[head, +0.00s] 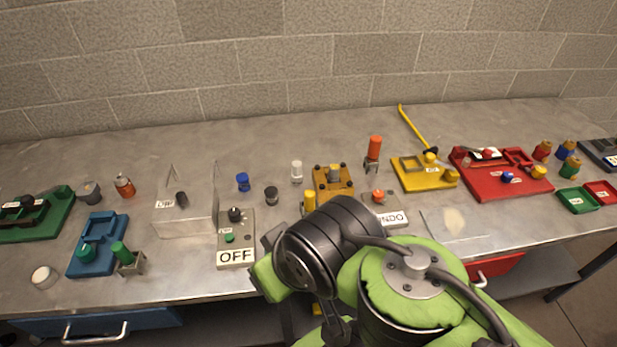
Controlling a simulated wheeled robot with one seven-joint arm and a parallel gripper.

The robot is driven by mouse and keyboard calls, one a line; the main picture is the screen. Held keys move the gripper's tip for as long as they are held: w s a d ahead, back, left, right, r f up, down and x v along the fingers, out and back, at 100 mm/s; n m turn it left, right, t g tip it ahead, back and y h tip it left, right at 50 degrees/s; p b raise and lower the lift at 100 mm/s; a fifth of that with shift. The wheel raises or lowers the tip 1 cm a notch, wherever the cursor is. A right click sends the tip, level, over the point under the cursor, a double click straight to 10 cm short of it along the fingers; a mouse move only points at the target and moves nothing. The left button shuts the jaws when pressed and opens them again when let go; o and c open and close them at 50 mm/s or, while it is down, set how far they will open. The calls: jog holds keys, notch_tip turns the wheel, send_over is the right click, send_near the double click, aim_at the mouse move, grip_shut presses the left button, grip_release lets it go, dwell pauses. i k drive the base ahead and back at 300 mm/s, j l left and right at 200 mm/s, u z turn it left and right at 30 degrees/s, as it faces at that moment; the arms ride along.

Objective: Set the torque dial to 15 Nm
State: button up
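A small grey box (223,245) stands near the front of the bench, left of centre. It has a black round dial (235,214) on top, a green button (229,238) and a white plate reading OFF (236,257). This may be the torque dial; no Nm marking is legible. The dial's pointer is too small to read. My gripper (266,265) is just right of the OFF plate, seen from above and behind. My black wrist hides most of it, so its fingers and any contact are hidden.
A clear box (185,215) stands close left of the grey box. A blue fixture (97,243) is further left. A yellow block (333,182) and an UNDO box (385,208) are beyond my wrist. A red tray (500,183) lies right. Bare bench shows at the back.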

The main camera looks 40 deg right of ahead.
aim_at(377, 195)
jog(key=z, duration=0.4)
jog(key=k+l+z, duration=0.1)
jog(key=z, duration=0.3)
jog(key=l+z, duration=0.15)
jog(key=z, duration=0.25)
jog(key=l+z, duration=0.1)
jog(key=z, duration=0.25)
jog(key=k+l, duration=0.05)
